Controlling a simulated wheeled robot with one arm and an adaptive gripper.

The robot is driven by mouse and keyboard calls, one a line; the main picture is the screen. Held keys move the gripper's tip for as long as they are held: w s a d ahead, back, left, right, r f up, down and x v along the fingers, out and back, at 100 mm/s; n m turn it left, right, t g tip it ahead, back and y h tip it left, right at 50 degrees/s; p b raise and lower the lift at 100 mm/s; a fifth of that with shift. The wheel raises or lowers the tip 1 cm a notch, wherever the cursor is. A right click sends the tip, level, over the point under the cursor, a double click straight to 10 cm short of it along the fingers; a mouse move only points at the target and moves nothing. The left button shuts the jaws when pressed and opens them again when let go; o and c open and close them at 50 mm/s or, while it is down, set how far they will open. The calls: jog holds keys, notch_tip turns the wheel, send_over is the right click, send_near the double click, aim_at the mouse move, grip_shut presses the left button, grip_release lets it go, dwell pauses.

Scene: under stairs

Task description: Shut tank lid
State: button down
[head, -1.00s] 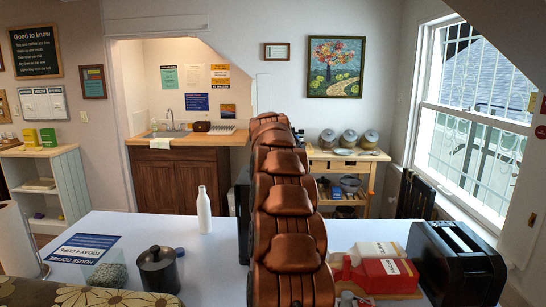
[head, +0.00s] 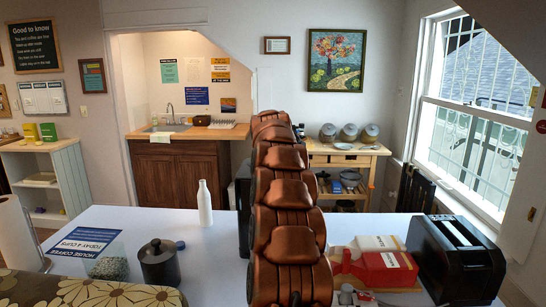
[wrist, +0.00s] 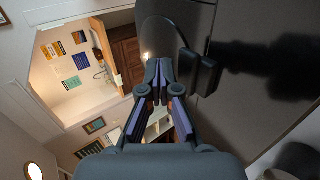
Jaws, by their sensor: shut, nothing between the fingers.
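In the wrist view my gripper (wrist: 158,92) is shut and empty, its dark fingers close together. A large dark machine body (wrist: 262,75) fills the right side, with the gripper's shadow on it. A dark, glossy, see-through rounded piece (wrist: 163,30), possibly the tank lid, stands just beyond the fingertips. I cannot tell whether the fingers touch it or how far it is open. In the head view my arm hides the gripper and most of a black machine (head: 243,205) on the white table.
The white table (head: 130,222) holds a white bottle (head: 205,203), a dark lidded pot (head: 158,262), a red-and-white bag (head: 388,268) and a black toaster (head: 455,258). A window (head: 475,120) is at the right. The table around the bottle is clear.

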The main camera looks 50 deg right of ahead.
notch_tip(320, 180, up, 4)
jog(key=p, duration=0.3)
jog(key=shift+r, duration=0.1)
notch_tip(320, 180, up, 10)
jog(key=p, duration=0.2)
dwell(1.0)
